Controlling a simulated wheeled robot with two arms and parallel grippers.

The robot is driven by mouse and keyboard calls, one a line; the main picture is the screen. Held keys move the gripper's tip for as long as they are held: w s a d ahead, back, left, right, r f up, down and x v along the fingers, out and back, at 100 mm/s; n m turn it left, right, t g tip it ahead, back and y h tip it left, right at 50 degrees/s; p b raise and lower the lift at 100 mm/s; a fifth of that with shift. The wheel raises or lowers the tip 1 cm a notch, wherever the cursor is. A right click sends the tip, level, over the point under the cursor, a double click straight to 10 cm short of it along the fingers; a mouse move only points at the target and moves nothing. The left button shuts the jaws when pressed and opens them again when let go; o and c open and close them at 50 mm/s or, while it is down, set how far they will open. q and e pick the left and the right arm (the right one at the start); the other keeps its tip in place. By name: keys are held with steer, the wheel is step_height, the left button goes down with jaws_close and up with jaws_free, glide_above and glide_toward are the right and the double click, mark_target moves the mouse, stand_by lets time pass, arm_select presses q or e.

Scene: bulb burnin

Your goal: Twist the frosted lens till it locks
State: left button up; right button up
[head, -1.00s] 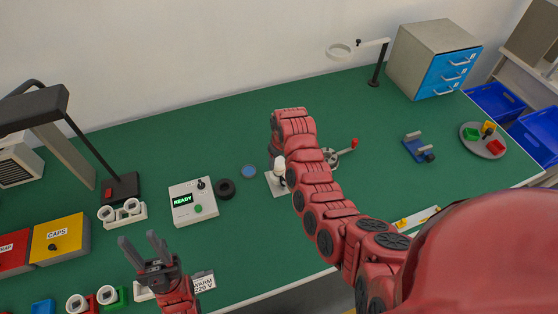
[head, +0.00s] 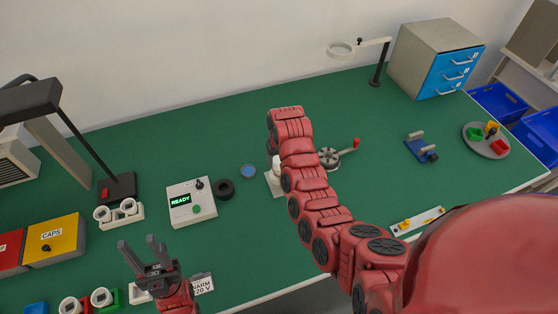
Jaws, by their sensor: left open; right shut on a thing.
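The frosted lens (head: 275,162) is a pale white piece above a light base plate (head: 272,184), left of my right forearm in the head view. My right arm arches over it and its wrist points down there. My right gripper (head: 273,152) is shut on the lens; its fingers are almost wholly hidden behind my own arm. The lens's far side and its seat are hidden too, so I cannot tell how it sits. My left gripper (head: 142,243) is open and empty, fingers up, over the front left of the bench.
A tester reading READY (head: 205,213), a black ring (head: 225,190) and a blue disc (head: 248,171) lie left of the plate. A round fixture with a red-knobbed handle (head: 345,151) stands right of my arm. The green bench (head: 215,130) is clear behind.

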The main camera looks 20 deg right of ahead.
steer(key=shift+f+m+b, duration=0.15)
steer(key=shift+m+b, duration=0.5)
steer(key=shift+m, duration=0.05)
steer(key=o, duration=1.4)
steer(key=shift+c, duration=0.2)
steer(key=shift+r, duration=0.2)
steer(key=shift+r, duration=0.2)
step_height(320, 180, up, 2)
steer(key=shift+s+r+b, duration=0.1)
steer(key=shift+b, duration=0.6)
step_height(320, 180, up, 14)
steer(key=s+p, duration=0.2)
steer(key=p, duration=0.6)
steer(key=shift+s+a+r, duration=0.15)
steer(key=shift+r, duration=0.1)
